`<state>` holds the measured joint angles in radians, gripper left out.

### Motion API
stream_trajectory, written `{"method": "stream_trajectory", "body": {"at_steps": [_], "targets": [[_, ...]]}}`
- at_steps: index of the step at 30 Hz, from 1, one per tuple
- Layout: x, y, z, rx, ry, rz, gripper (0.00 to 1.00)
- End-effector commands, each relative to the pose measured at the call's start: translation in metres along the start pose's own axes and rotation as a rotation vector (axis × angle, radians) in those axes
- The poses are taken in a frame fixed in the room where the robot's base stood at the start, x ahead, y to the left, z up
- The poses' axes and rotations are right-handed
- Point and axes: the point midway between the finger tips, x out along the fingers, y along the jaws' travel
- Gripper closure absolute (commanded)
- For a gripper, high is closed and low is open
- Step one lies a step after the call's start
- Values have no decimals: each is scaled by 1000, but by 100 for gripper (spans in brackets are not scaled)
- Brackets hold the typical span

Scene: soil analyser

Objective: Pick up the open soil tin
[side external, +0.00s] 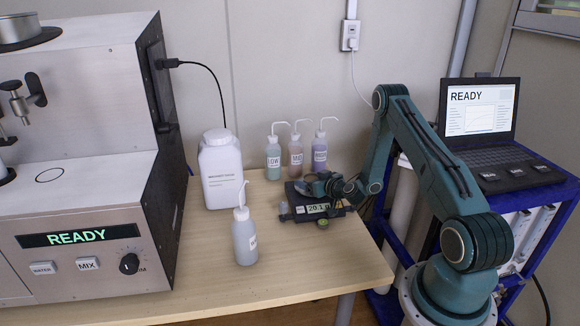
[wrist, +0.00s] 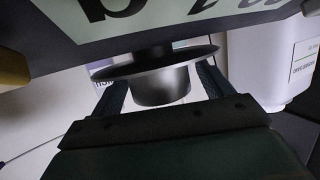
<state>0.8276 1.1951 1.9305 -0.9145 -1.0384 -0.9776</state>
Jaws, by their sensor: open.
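In the wrist view, which looks upside down, a dark grey metal tin (wrist: 160,88) stands on the round pan (wrist: 150,65) of the balance. The tin's open mouth and contents cannot be made out. My gripper (wrist: 165,82) is open, with one finger on each side of the tin; gaps show beside it, and I cannot tell whether either finger touches. In the side view, my gripper (side external: 322,186) is low over the black balance (side external: 296,214), whose display reads about 20.1. The tin is largely hidden there by my gripper.
A large white bottle (side external: 221,175) and a wash bottle (side external: 244,238) stand left of the balance. Several labelled wash bottles (side external: 296,152) stand behind it. The analyser (side external: 80,210) fills the left side, reading READY. A laptop (side external: 480,110) sits at the right.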

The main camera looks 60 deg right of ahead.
Motion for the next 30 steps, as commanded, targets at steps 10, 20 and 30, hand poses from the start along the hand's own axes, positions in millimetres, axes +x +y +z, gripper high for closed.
{"method": "stream_trajectory", "body": {"at_steps": [10,20,30], "targets": [[0,0,0,0,0,0,35],[0,0,0,0,1,0,75],[-2,0,-6,0,2,0,75]]}}
